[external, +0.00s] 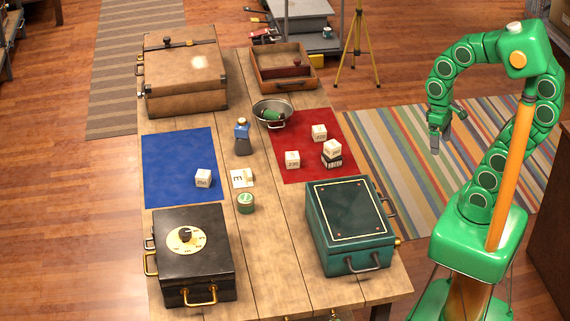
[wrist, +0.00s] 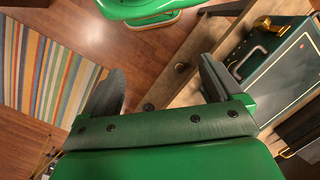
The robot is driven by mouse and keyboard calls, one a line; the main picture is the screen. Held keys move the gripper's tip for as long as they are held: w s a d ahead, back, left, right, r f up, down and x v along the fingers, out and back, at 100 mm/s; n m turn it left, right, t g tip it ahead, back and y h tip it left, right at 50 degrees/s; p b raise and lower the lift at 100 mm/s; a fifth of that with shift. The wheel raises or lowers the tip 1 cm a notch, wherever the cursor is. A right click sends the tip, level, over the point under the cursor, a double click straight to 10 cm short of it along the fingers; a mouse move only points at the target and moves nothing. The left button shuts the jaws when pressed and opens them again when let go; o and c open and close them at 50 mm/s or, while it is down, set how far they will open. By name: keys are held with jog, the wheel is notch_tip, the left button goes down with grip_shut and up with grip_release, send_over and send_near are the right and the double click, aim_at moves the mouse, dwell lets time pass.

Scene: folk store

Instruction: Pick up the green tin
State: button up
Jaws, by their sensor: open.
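A small round green tin (external: 245,203) with a pale lid stands on the wooden table (external: 265,255), between the black box and the teal box. Another green object (external: 271,114) lies in a metal bowl farther back; I cannot tell what it is. My gripper (external: 437,143) hangs off the right side of the table, well away from the tin. In the wrist view, its two fingers (wrist: 160,68) are spread apart with nothing between them. The tin is not visible in the wrist view.
A black box with a dial (external: 190,262) and a teal box (external: 350,228) flank the tin. Blue (external: 165,165) and red (external: 295,130) mats hold white blocks. A metal bowl (external: 285,106) stands farther back.

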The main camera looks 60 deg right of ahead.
jog(key=w+a+f+m+y, duration=0.2)
jog(key=w+a+m+y, duration=0.75)
jog(key=w+a, duration=1.8)
jog(key=w+a+f+m+t+y, duration=0.35)
jog(key=w+f+m, duration=0.35)
jog(key=w, duration=0.5)
jog(key=m+t, duration=0.3)
jog(key=m, duration=0.3)
send_near(239, 207)
jog(key=shift+s+r+n+h, duration=0.25)
jog(key=shift+s+r+h, duration=0.15)
jog(key=shift+s+r, duration=0.2)
jog(key=shift+w+a+f, duration=0.25)
jog(key=shift+a+f, duration=0.05)
jog(key=shift+f, duration=0.05)
jog(key=shift+w+x, duration=0.15)
jog(key=shift+x, duration=1.55)
jog(key=shift+w+x, duration=0.2)
jog(key=shift+x, duration=1.5)
jog(key=shift+d+f, duration=0.1)
jog(key=shift+d, duration=0.05)
jog(key=c, duration=1.1)
